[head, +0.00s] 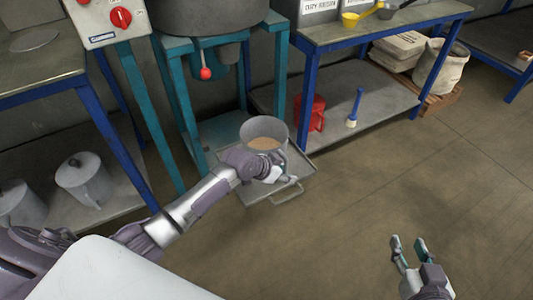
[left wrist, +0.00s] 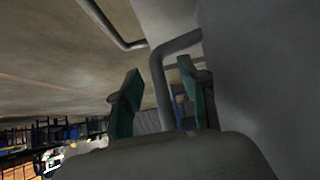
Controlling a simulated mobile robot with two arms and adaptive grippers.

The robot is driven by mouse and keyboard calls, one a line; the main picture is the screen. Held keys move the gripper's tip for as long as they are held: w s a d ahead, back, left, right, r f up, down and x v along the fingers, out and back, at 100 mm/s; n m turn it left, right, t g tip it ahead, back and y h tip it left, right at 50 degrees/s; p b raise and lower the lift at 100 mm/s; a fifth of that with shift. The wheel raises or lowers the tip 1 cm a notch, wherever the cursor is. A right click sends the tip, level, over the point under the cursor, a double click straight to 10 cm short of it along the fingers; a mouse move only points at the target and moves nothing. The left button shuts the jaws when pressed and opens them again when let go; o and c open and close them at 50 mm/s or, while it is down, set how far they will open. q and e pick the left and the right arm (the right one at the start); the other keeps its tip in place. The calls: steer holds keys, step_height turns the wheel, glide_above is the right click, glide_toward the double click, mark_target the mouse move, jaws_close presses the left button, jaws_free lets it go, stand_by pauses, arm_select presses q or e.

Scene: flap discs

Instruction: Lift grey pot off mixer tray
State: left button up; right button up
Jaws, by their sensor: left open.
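The grey pot (head: 281,133), with tan material inside, stands on the metal mixer tray (head: 304,166) under the mixer. My left gripper (head: 285,180) is at the pot's near side, partly hiding it. In the left wrist view, the pot's grey wall (left wrist: 262,75) fills the right side. Its bent handle (left wrist: 158,68) appears between the two open, teal-padded fingers of my left gripper (left wrist: 160,92); I see no clear contact. My right gripper (head: 408,243) is open and empty above the floor at lower right.
The mixer's teal frame (head: 183,95) rises close behind and left of the pot. The tray's wire handle (head: 287,196) sticks out in front. A blue-legged bench with a red jug (head: 316,113) on its lower shelf is at right. Floor in front is clear.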

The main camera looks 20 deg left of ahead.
arm_select(q)
jaws_close()
steer(key=shift+w+r, duration=0.2)
steer(key=shift+r, duration=0.05)
steer(key=shift+r, duration=0.15)
